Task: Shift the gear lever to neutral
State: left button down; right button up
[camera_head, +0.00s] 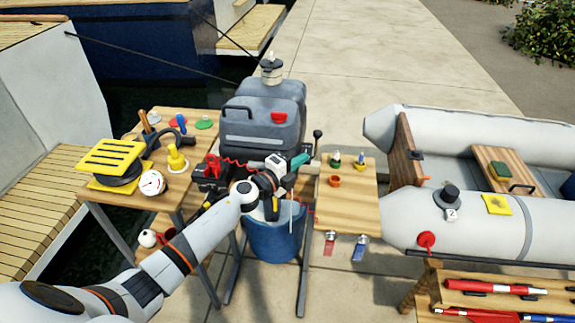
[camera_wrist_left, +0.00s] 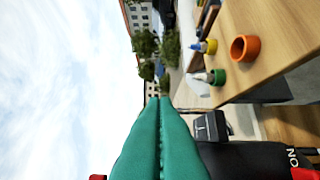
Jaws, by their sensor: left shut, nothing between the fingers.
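A dark lever with a round black knob (camera_head: 318,133) stands up beside the right side of the grey outboard motor (camera_head: 262,130) in the head view; it appears to be the gear lever. My left gripper (camera_head: 304,157) is shut and empty, its teal fingers just below and left of the knob, with no clear contact. The closed teal fingers also show in the left wrist view (camera_wrist_left: 158,100). There, a dark grey block (camera_wrist_left: 212,126) with a light mark sits right of the fingers; I cannot tell whether it belongs to the lever. My right gripper is not in view.
A small wooden table (camera_head: 347,190) with little cups stands right of the motor. A blue bucket (camera_head: 275,240) is below my left forearm. A wooden table at left holds a yellow grate (camera_head: 115,155) and a gauge (camera_head: 152,183). A grey inflatable boat (camera_head: 470,130) lies at right.

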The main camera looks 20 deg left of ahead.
pick_arm(q)
jog(key=v, duration=0.2)
jog(key=r+v, duration=0.1)
jog(key=v, duration=0.2)
jog(key=shift+d, duration=0.15)
jog(key=shift+s, duration=0.1)
